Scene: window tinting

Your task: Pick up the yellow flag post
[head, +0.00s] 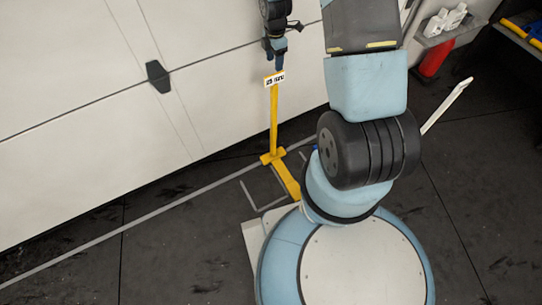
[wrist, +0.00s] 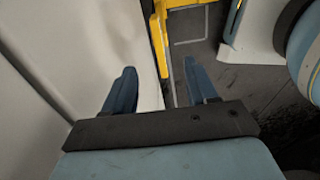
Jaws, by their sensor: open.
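The yellow flag post (head: 274,125) stands upright on a yellow foot on the dark floor, close to the white panelled surface. A small white plate with dark marks (head: 274,79) is at its top. My gripper (head: 279,64) is just above the top of the post in the head view, fingers pointing down. In the wrist view my gripper (wrist: 160,68) is open and empty, and the yellow post (wrist: 159,42) shows beyond the fingertips, between the two fingers in the picture. Whether the fingers touch the post's top cannot be told.
The white panelled surface (head: 70,120) with a dark handle (head: 158,76) runs along the left. Grey lines mark the floor around the post's foot. A white bar (head: 447,105), a red cylinder (head: 433,60) and a shelf with white bottles (head: 446,20) are at right.

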